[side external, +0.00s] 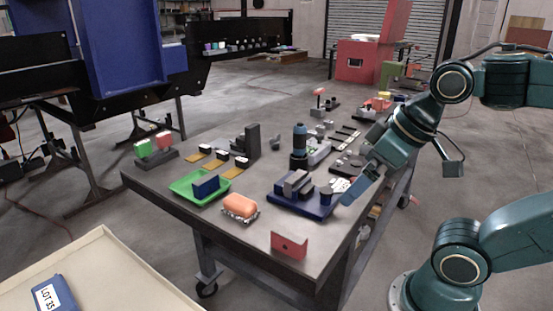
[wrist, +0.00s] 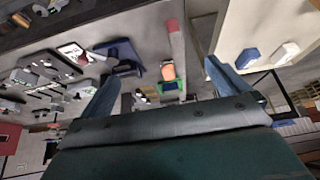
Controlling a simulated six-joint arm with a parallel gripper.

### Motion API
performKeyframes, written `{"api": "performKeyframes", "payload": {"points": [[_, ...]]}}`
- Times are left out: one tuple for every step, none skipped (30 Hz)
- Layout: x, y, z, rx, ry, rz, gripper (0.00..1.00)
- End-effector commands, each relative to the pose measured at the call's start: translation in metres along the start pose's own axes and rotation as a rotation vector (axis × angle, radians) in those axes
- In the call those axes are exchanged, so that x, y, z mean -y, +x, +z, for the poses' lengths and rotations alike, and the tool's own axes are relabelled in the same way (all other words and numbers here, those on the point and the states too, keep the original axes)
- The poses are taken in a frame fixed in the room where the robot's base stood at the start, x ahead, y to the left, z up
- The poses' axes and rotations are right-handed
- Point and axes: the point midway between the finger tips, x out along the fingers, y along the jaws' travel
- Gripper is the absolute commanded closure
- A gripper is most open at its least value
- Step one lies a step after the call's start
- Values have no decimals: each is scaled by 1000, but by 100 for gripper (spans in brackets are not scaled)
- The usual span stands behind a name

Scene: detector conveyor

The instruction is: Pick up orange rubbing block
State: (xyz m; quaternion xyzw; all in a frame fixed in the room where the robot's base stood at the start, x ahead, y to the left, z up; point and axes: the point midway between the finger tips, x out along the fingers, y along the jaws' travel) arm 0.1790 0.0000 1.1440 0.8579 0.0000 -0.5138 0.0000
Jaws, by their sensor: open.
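The orange rubbing block (side external: 240,205) lies near the table's front edge, on a silvery rough base, just in front of the green tray (side external: 182,189). In the wrist view the orange block (wrist: 168,72) shows between my finger tips, some distance off, with the green tray behind it. My gripper (side external: 352,191) is to the right of the block in the side view, near the table's right edge, past the blue fixture (side external: 312,209). Its blue fingers are spread apart and empty in the wrist view (wrist: 161,70). The block is not touched.
A blue block (side external: 206,186) sits in the green tray. A red angled plate (side external: 289,246) stands at the table's front right corner. A dark upright cylinder (side external: 299,147) stands behind the blue fixture. A beige tray (side external: 110,265) with a labelled blue block is at lower left.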

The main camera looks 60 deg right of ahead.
Motion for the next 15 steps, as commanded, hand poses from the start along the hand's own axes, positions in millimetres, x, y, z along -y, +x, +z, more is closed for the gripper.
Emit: {"api": "performKeyframes", "payload": {"points": [[0, 0, 0, 0, 0, 0, 0], [0, 0, 0, 0, 1, 0, 0], [0, 0, -1, 1, 3, -1, 0], [0, 0, -1, 1, 6, -1, 0], [1, 0, -2, 2, 10, -2, 0], [1, 0, -4, 4, 17, -4, 0], [2, -1, -6, 7, 25, -6, 0], [2, 0, -8, 10, 36, -9, 0], [3, -1, -12, 15, 50, -13, 0], [4, -1, -15, 19, 65, -17, 0], [5, -1, -19, 24, 82, -21, 0], [7, -1, -24, 32, 106, -27, 0], [8, -1, -29, 39, 127, -32, 0], [9, 0, -33, 47, 150, -37, 0], [11, 0, -41, 56, 182, -44, 0]]}}
